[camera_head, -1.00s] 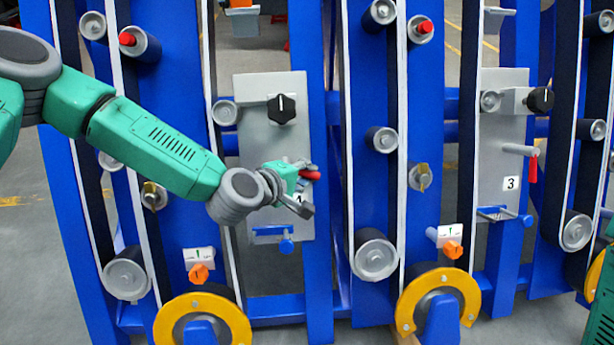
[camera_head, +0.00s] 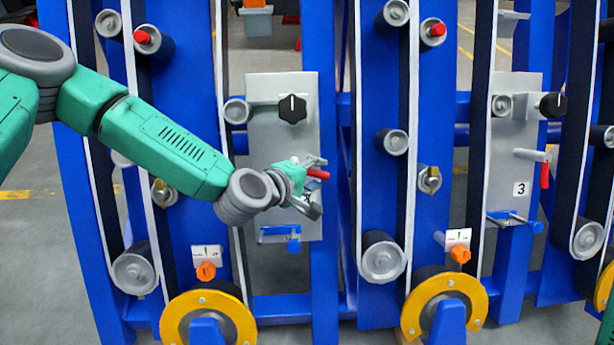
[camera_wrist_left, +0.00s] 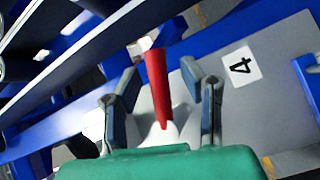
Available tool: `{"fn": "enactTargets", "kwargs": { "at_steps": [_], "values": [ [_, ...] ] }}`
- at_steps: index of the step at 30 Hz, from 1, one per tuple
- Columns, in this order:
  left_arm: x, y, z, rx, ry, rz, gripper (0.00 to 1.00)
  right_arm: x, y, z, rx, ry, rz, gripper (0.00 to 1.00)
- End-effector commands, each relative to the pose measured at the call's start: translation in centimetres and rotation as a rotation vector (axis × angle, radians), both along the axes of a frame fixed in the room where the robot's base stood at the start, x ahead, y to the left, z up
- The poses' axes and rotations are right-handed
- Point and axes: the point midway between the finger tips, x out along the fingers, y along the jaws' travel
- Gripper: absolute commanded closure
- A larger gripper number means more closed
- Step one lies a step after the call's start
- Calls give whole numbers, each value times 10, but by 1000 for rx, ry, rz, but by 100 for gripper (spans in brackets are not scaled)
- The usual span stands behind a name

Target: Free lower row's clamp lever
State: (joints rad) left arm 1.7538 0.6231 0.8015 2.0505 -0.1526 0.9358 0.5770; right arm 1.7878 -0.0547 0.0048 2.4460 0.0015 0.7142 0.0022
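The red lever (camera_head: 317,174) of the left grey panel (camera_head: 268,93) points sideways to the right in the head view. My left gripper (camera_head: 311,186) is at this lever and hides its base and most of the panel's label. In the left wrist view the red lever (camera_wrist_left: 157,82) stands between the two fingers of my open left gripper (camera_wrist_left: 158,72), with gaps on both sides. A label "4" (camera_wrist_left: 242,66) shows beside it. A second red lever (camera_head: 545,174), on the panel marked 3, hangs down. My right gripper is not in view.
A black knob (camera_head: 293,109) sits above the lever and a blue-handled latch (camera_head: 293,246) below it. Blue uprights (camera_head: 325,265), belts and rollers (camera_head: 381,258) stand close around. Yellow guarded wheels (camera_head: 208,298) and orange knobs (camera_head: 206,271) are lower down.

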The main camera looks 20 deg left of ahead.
Motion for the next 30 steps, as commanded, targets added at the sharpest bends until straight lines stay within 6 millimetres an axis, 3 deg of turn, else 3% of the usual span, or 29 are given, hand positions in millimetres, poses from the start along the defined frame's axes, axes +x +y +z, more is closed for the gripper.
{"fn": "enactTargets", "kwargs": {
  "at_steps": [18, 30],
  "values": [
    [-92, 38, 41, -2, 1, 0, 64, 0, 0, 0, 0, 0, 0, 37],
    [-100, 41, 44, -1, 2, 1, 64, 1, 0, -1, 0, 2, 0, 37]
  ]
}}
